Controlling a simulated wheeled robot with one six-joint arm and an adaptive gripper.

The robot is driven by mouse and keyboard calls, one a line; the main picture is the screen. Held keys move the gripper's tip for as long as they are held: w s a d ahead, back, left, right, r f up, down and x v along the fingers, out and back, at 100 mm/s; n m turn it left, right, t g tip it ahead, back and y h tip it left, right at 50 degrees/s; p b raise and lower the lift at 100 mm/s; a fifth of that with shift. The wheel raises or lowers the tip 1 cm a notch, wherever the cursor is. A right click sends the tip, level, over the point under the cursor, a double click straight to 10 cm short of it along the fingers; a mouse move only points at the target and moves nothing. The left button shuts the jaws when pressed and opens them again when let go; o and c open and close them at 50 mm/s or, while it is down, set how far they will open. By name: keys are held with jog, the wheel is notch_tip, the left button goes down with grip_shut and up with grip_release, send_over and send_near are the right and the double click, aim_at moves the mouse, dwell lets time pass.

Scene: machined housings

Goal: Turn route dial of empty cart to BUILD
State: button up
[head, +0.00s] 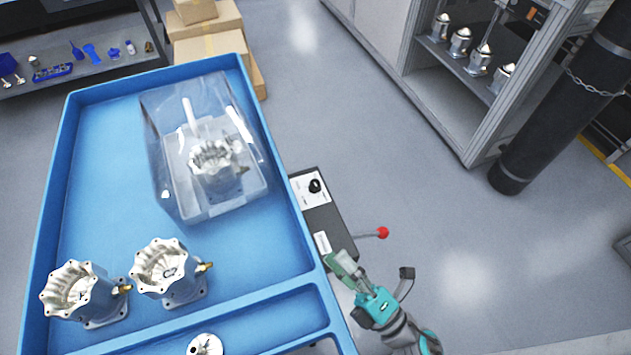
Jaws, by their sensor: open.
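A route dial (315,186) with a black knob sits on a small white plate on a dark panel (323,222) at the right side of a blue cart (284,190). The plate's lettering is too small to read, so I cannot tell which setting the knob points to. This cart is not empty: two machined housings (83,293) (170,270) stand at its front left, and another housing (214,165) sits under a clear cover (185,110). My gripper (376,270) is open and empty, below and to the right of the dial, apart from it.
A lever with a red ball (383,233) sticks out right from the panel, just above my gripper. A round metal part (205,344) lies in the cart's front section. Boxes (208,45) stand behind the cart. A cabinet with metal parts (460,42) and a black cylinder (560,110) stand right. Floor between is clear.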

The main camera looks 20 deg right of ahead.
jog(key=w+f+n+g+y, duration=0.35)
jog(key=w+n, duration=0.45)
jog(key=n, duration=0.3)
jog(key=n+g+h, duration=0.3)
jog(key=n+g, duration=0.5)
jog(key=n, duration=0.3)
send_near(318, 183)
jog(key=shift+t, duration=0.35)
jog(key=x, duration=1.1)
jog(key=shift+s+a+f, duration=0.1)
jog(key=shift+s+f, duration=0.05)
jog(key=shift+s, duration=0.1)
grip_shut()
